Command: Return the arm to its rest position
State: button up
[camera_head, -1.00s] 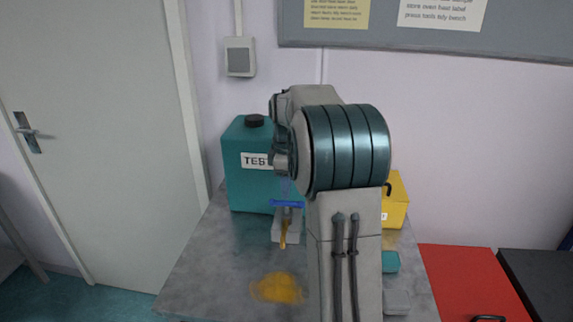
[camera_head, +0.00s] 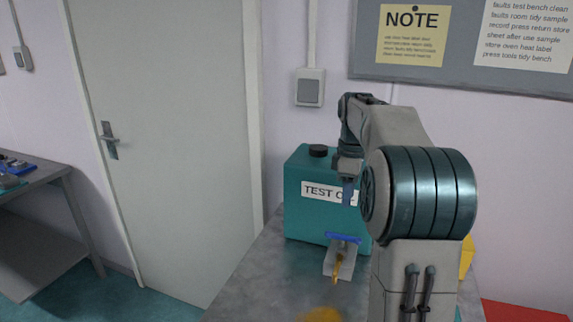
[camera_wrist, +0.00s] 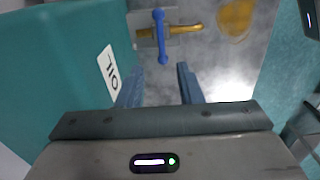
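My arm stands raised at the right of the head view, with my gripper (camera_head: 349,190) hanging beside the front of the teal oil container (camera_head: 305,215). In the wrist view my gripper (camera_wrist: 160,84) shows two blue fingers spread apart with nothing between them. Beyond the fingertips is a blue-handled tap (camera_wrist: 158,35) with a brass spout, which also shows in the head view as a blue bar (camera_head: 343,238) on a grey block. The gripper is apart from the handle.
The grey bench (camera_head: 250,280) bears a yellow-orange patch (camera_head: 322,314), also in the wrist view (camera_wrist: 236,18). The teal container (camera_wrist: 60,70) stands close left of the fingers. A yellow box (camera_head: 467,257) is partly hidden behind my arm. A door (camera_head: 165,140) and side table (camera_head: 50,180) are left.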

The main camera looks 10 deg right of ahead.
jog(key=s+a+m+t, duration=0.1)
jog(key=s+a+m, duration=0.4)
jog(key=s+a, duration=0.5)
jog(key=s+a+f+m+t, duration=0.1)
jog(key=s+a+f+m, duration=0.2)
jog(key=s, duration=0.5)
jog(key=s+a+f+m+t, duration=0.1)
jog(key=s+a+f+m, duration=0.2)
jog(key=s+f, duration=0.3)
jog(key=shift+s+f, duration=0.2)
jog(key=shift+s, duration=0.7)
jog(key=shift+a, duration=0.1)
